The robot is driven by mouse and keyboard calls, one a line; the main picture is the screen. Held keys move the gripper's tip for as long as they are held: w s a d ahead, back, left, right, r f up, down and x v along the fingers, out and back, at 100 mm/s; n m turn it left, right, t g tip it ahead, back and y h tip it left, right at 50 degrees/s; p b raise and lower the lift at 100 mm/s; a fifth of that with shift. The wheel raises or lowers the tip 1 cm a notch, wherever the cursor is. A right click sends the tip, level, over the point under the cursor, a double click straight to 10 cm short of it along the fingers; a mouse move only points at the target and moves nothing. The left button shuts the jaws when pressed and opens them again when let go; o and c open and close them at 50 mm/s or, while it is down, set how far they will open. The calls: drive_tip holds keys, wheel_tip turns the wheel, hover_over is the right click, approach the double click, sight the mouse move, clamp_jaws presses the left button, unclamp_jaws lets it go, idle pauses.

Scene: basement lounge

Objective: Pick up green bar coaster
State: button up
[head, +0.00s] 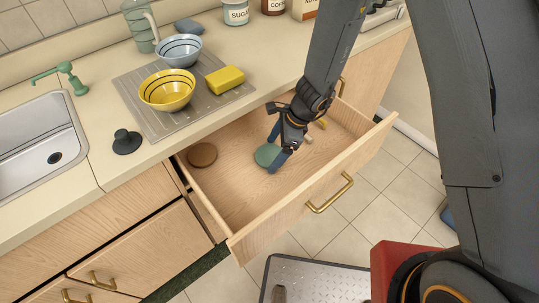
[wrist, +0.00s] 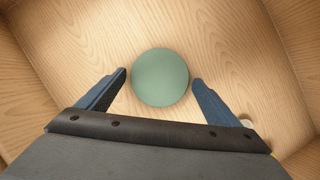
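The green bar coaster (head: 265,154) is a flat round disc lying on the bottom of the open wooden drawer. In the wrist view the coaster (wrist: 160,77) shows whole, just ahead of and between my fingers. My gripper (head: 276,151) is lowered into the drawer over the coaster. Its two blue fingers are spread wide, with the gripper (wrist: 160,79) empty in the wrist view. In the head view a finger hides the right part of the coaster. I cannot tell whether the fingertips touch the drawer bottom.
A brown round coaster (head: 202,154) lies at the drawer's left end. Small yellow and pale items lie to the right, partly behind my gripper. The drawer's front wall (head: 311,181) borders the space. On the counter stand a yellow bowl (head: 167,91), a blue bowl (head: 180,50) and a yellow sponge (head: 225,79).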

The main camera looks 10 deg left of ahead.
drive_tip(key=c, duration=0.8)
drive_tip(key=shift+r, duration=0.1)
